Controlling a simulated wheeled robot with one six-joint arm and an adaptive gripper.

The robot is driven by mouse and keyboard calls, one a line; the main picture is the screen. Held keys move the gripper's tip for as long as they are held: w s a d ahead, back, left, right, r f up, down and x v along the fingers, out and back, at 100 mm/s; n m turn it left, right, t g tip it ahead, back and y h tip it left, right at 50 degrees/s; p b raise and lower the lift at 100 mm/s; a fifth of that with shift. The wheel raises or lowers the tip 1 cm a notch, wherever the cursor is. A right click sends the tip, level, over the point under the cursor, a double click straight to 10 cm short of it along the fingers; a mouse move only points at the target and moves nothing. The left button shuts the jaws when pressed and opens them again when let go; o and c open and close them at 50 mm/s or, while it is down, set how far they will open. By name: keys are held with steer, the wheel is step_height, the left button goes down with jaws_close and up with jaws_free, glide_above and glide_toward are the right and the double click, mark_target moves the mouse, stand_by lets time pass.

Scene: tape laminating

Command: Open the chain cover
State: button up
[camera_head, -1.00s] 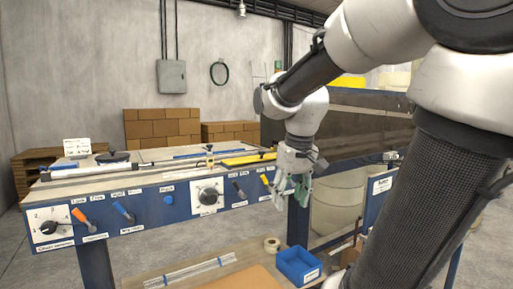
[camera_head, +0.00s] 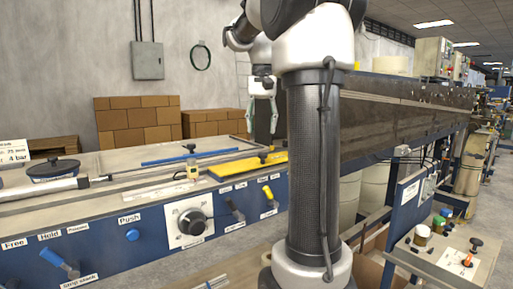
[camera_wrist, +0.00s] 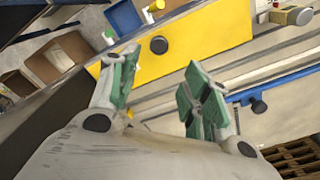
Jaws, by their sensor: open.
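A yellow flat cover (camera_head: 245,166) with a black knob (camera_head: 263,157), which looks like the chain cover, lies on the right part of the machine's top. In the wrist view the yellow cover (camera_wrist: 205,38) and its black knob (camera_wrist: 158,45) show beyond my fingertips. The cover appears to lie flat and closed. My gripper (camera_head: 262,118) hangs fingers down above and behind the cover in the head view. In the wrist view my gripper (camera_wrist: 160,78) has its two green-padded fingers spread, with nothing between them. The knob is apart from both fingers.
The blue front panel (camera_head: 150,232) carries levers and dials. A blue rod (camera_head: 190,157) lies left of the cover. A long dark metal housing (camera_head: 400,112) stands behind to the right. Stacked brown boxes (camera_head: 138,122) are at the back wall.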

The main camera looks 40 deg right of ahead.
steer(key=shift+s+a+f, duration=0.1)
steer(key=shift+s+a, duration=0.1)
steer(key=shift+s, duration=0.3)
step_height(320, 180, down, 8)
steer(key=shift+r, duration=0.15)
jaws_close()
